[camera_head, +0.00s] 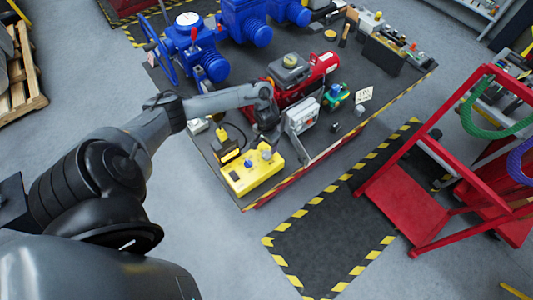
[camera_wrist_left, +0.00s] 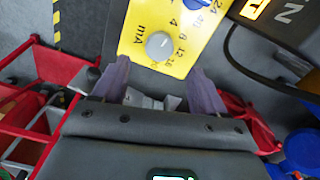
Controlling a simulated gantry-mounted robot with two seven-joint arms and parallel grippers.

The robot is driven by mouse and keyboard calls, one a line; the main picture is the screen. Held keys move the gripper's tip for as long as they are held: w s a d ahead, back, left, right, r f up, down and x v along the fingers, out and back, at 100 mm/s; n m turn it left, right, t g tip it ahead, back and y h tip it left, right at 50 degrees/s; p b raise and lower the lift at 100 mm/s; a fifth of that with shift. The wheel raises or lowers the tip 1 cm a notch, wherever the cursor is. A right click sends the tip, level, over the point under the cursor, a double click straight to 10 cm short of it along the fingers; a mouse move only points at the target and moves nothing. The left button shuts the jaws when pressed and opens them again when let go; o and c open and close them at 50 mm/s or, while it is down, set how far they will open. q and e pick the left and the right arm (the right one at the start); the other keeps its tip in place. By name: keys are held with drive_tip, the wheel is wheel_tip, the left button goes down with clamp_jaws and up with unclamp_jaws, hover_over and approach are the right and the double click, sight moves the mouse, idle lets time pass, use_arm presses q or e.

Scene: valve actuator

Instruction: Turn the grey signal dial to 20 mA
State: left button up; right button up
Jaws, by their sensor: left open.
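The yellow signal box (camera_head: 243,184) lies on the dark bench, below my left gripper (camera_head: 266,124) in the head view. In the left wrist view the yellow panel (camera_wrist_left: 137,27) shows at the top, with a round grey dial (camera_wrist_left: 160,46) ringed by printed numbers and "mA". A blue knob (camera_wrist_left: 196,4) is partly cut off at the top edge. My left gripper (camera_wrist_left: 159,66) is open, its two purple-grey fingers pointing toward the panel on either side of the dial's lower edge. The fingers look apart from the dial. I cannot read the dial's pointer setting.
A grey-white box (camera_head: 301,115) stands just right of my left gripper. A red machine (camera_head: 318,67) and blue valve actuators (camera_head: 190,40) are further back. A black-and-yellow device (camera_head: 226,146) with a cable sits beside the yellow box.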

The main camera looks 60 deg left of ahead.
sight(266, 154)
use_arm(q)
wheel_tip(266, 154, down, 8)
drive_tip(key=shift+r+b, duration=0.1)
drive_tip(key=shift+b, duration=0.35)
drive_tip(key=c, duration=1.1)
drive_tip(key=shift+o, duration=0.2)
